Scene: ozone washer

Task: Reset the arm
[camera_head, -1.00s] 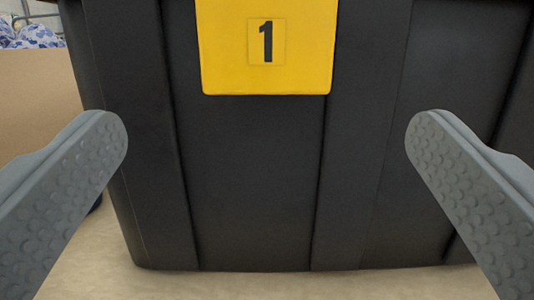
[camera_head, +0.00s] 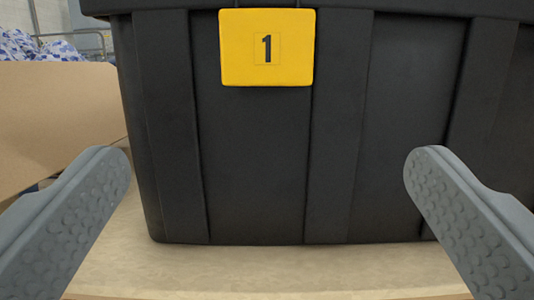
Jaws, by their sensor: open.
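My gripper (camera_head: 267,165) is open and empty, with one grey, studded finger at each side of the view. The fingers are wide apart. In front of it stands a black bin (camera_head: 258,165) with ribbed walls. A yellow label (camera_head: 290,65) with a black "1" is on the bin's front, near its top. Nothing is between the fingers. The rest of my arm is not in view.
The bin stands on a light tan surface (camera_head: 260,270), whose front edge shows at the bottom. A brown cardboard box (camera_head: 55,120) is at the left. Blue and white bags (camera_head: 35,46) and metal rails (camera_head: 85,40) are behind it.

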